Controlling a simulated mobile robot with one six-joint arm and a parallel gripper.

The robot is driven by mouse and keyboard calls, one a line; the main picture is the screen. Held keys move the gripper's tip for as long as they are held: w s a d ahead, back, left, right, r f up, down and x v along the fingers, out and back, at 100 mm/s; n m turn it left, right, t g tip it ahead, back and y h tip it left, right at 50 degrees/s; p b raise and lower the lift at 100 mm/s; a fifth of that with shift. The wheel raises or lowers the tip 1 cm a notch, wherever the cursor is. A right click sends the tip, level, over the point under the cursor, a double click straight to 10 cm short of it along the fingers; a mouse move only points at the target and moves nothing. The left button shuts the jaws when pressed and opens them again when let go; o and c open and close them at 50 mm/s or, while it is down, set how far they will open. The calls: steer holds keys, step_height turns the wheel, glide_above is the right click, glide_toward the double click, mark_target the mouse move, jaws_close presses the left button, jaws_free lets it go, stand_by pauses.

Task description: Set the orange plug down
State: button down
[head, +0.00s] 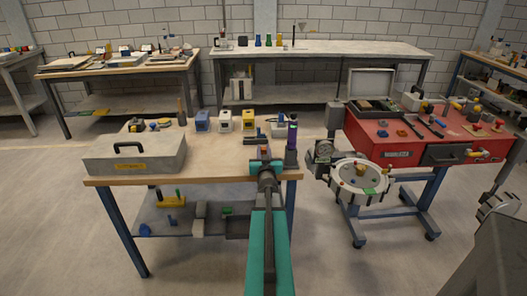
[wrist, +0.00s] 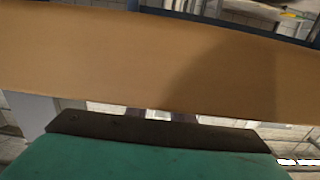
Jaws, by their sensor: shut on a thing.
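My gripper (head: 265,160) is at the end of my teal arm, above the front right part of the wooden workbench (head: 225,165). In the wrist view, my teal and dark gripper body fills the bottom and hides the fingertips. A broad brown band, apparently the wooden bench top (wrist: 120,60), crosses that view with a shadow on its right part.
A grey case (head: 135,155) stands on the bench's left; blue, white and yellow boxes (head: 225,121) stand behind. A dark bottle with a purple part (head: 292,135) is close right of my gripper. A round pale tray (head: 341,180) with small coloured pieces and a red cart (head: 400,155) are farther right.

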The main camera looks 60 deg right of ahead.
mark_target(264, 151)
steer(key=c, duration=1.6)
jaws_free()
steer(key=shift+o, duration=0.2)
steer(key=shift+r, duration=0.15)
steer(key=shift+b+v, duration=0.3)
steer(key=shift+v, duration=2.8)
steer(key=shift+s+a+r+p, duration=0.15)
steer(key=shift+a+p, duration=0.05)
steer(key=shift+p, duration=0.55)
steer(key=p+v, duration=0.3)
steer(key=p, duration=0.2)
steer(key=shift+a+p, duration=0.1)
steer(key=shift+p, duration=0.4)
steer(key=a+p, duration=0.1)
steer(key=p, duration=0.2)
steer(key=shift+s, duration=0.4)
steer(key=shift+s+a+p, duration=0.2)
steer(key=shift+a+p, duration=0.1)
steer(key=shift+p, duration=0.2)
